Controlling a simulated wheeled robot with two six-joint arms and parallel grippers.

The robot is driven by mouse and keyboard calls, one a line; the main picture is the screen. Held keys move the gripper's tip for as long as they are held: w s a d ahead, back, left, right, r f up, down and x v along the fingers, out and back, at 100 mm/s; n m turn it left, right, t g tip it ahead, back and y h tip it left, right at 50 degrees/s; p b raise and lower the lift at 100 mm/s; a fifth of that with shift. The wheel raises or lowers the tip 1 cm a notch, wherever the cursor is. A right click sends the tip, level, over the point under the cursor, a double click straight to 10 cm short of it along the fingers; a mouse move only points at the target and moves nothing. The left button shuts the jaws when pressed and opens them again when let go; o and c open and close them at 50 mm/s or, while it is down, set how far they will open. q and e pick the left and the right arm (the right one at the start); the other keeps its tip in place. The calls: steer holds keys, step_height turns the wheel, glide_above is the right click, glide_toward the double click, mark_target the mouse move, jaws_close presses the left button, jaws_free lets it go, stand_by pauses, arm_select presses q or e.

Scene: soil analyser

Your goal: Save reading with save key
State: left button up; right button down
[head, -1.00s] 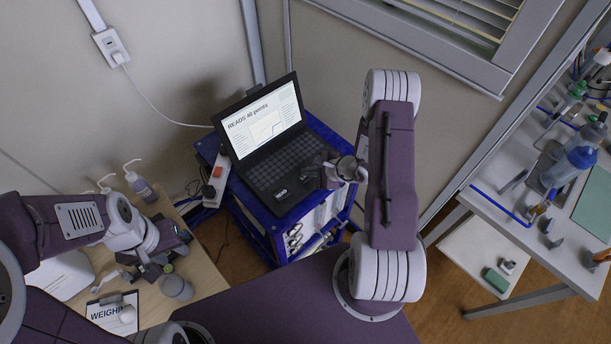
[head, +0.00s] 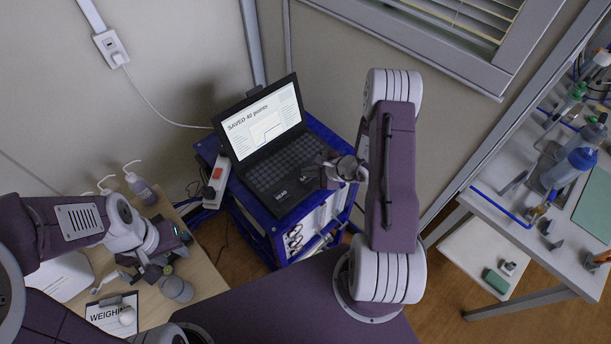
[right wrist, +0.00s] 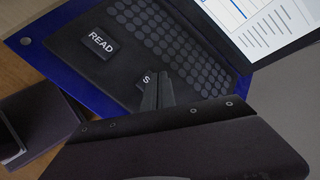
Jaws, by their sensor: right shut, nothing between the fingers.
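A black laptop (head: 268,160) stands open on the blue cart, and its screen (head: 262,122) reads "SAVED 40 points" above a graph. In the right wrist view the READ key (right wrist: 101,43) lies on the keyboard deck, clear of the fingers. The save key (right wrist: 146,79) shows only its letter "S"; my right gripper (right wrist: 157,92) covers the rest. My right gripper also shows in the head view (head: 322,172), shut and empty, its tips at or just over the save key; contact is hard to tell. My left gripper (head: 150,270) is over the wooden table at left, its fingers unclear.
The blue cart (head: 240,205) has a power strip (head: 216,178) at its left side. The wooden table (head: 205,272) holds bottles, a grey cup and a clipboard (head: 112,312). A white bench (head: 500,205) with bottles stands at right.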

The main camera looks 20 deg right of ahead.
mark_target(308, 178)
steer(key=shift+r, duration=0.4)
steer(key=shift+r+p, duration=1.5)
steer(key=shift+r, duration=1.05)
steer(key=shift+f, duration=0.1)
